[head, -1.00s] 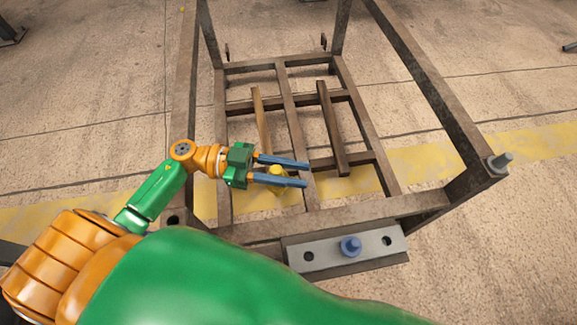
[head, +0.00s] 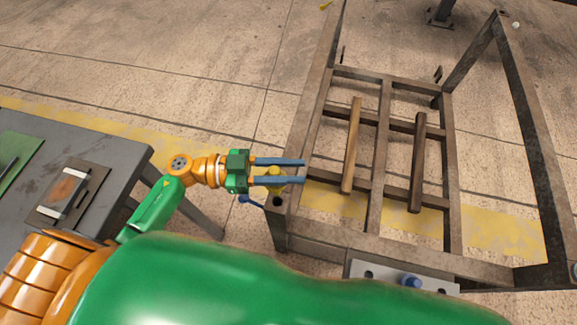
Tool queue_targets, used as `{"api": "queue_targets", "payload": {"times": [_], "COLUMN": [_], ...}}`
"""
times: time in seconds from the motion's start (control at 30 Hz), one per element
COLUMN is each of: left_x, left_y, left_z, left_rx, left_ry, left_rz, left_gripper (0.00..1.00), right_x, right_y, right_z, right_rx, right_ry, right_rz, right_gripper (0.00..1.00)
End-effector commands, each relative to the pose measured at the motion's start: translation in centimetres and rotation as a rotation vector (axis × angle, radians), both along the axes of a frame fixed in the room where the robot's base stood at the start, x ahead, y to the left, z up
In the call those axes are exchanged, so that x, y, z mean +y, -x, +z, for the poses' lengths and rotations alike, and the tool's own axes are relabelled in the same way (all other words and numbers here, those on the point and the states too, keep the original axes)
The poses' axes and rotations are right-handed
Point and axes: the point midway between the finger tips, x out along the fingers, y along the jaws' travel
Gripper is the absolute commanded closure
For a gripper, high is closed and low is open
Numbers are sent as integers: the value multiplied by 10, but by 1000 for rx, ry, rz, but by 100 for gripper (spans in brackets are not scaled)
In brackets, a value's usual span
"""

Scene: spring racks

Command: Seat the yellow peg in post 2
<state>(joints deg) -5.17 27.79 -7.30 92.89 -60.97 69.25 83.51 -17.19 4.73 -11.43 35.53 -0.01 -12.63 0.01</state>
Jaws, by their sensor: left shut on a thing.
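The peg is above or near the front-left corner post of the brown metal rack (head: 288,225). A dark hole (head: 277,202) shows in the top of that post, just below the peg in the picture. I cannot tell the height gap between them. No post number is readable, so I cannot tell which is post 2. My right gripper is not in view.
A plate (head: 440,287) with a blue knob (head: 411,281) is on the rack's front. A small blue piece (head: 250,201) shows left of the near post. A grey table (head: 110,150) with a framed plate (head: 68,191) stands left. Two loose-looking bars lie across the rack's inside.

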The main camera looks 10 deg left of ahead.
Motion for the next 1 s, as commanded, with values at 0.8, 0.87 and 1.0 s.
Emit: {"api": "queue_targets", "payload": {"times": [0.8,0.87,1.0], "left_x": [0,0,0], "left_y": [0,0,0], "left_z": [-57,-57,-57], "left_rx": [-1,-1,-1], "left_ry": [1,1,1], "left_rz": [0,0,0], "left_gripper": [100,100,100], "right_x": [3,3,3], "right_y": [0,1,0], "right_z": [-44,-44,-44], "right_rx": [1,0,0], "right_ry": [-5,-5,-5], "right_rz": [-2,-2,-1], "right_gripper": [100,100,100]}}
